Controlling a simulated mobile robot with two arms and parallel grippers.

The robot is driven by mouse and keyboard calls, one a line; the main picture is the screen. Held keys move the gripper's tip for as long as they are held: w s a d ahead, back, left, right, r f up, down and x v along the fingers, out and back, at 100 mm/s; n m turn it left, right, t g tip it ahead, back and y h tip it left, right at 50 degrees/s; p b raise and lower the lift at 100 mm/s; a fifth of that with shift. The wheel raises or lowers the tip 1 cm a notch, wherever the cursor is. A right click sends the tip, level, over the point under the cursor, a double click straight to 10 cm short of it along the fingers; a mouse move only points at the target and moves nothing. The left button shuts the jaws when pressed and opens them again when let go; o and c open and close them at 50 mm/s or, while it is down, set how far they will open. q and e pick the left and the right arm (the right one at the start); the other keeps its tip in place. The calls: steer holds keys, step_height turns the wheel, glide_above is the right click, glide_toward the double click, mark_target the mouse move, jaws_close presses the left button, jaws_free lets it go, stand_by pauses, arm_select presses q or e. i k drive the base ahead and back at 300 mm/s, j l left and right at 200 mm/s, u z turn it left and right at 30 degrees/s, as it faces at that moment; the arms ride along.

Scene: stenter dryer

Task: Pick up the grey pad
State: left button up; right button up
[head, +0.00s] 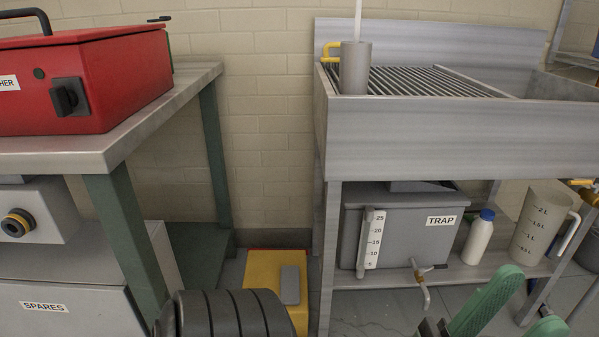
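A small grey pad (290,285) lies on top of a yellow block (262,275) on the floor, in the gap between the bench and the sink stand. My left gripper (532,297) is low at the right of the head view. Its two green fingers point up and to the right, with a gap between them, and nothing shows between them. It is well to the right of the pad and apart from it. The lower part of the gripper is cut off by the picture edge. My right gripper is not in view.
A bench (160,105) with a red case (90,80) stands left. The metal sink stand (440,145) is right; its lower shelf holds the grey TRAP tank (400,225), a white bottle (479,237) and a measuring jug (540,228). A tap (422,285) juts out.

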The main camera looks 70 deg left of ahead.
mark_target(290, 281)
steer(key=i+j+u, duration=0.1)
steer(key=u, duration=2.25)
